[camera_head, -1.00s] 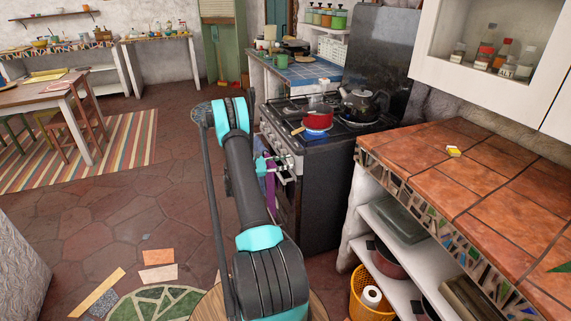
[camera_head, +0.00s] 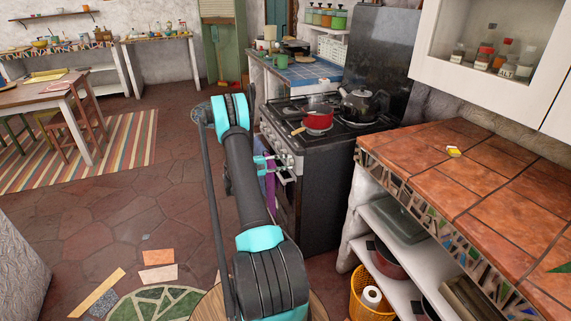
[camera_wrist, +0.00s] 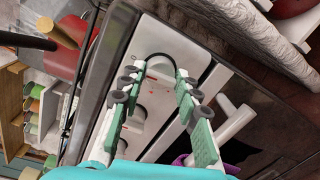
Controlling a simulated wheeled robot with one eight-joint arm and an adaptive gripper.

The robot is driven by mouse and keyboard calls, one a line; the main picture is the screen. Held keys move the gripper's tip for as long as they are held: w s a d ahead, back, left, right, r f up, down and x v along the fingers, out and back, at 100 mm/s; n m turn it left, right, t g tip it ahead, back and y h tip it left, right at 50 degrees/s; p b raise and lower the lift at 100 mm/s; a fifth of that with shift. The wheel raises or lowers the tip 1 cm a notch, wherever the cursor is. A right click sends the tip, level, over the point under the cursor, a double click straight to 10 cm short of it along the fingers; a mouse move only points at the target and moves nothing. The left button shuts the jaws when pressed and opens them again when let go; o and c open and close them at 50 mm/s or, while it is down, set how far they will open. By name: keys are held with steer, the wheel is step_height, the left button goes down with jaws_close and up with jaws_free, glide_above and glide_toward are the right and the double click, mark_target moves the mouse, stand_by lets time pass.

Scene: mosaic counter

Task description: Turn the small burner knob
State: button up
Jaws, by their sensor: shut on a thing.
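The stove (camera_head: 322,190) stands right of my arm in the head view, with a white control panel on its front bearing pale knobs (camera_head: 289,160). My gripper (camera_head: 275,162) is at this panel, around a knob. In the wrist view my two green-padded fingers (camera_wrist: 160,80) reach up to the white panel (camera_wrist: 165,40) and stand apart, one on each side of a pale knob (camera_wrist: 140,83). Small red marks show on the panel between them. The grip is partly hidden, and the knob's exact angle cannot be told.
A white oven handle (camera_wrist: 235,122) and a purple cloth lie close to my fingers. A tiled counter (camera_head: 480,165) is at the right.

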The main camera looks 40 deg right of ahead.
steer(key=shift+r+m, duration=0.1)
steer(key=shift+m, duration=0.5)
steer(key=o, duration=1.1)
steer(key=shift+o, duration=0.2)
steer(key=shift+a, duration=0.1)
steer(key=v, duration=1.1)
steer(key=shift+a, duration=0.4)
steer(key=shift+w, duration=0.15)
steer(key=shift+r, duration=0.1)
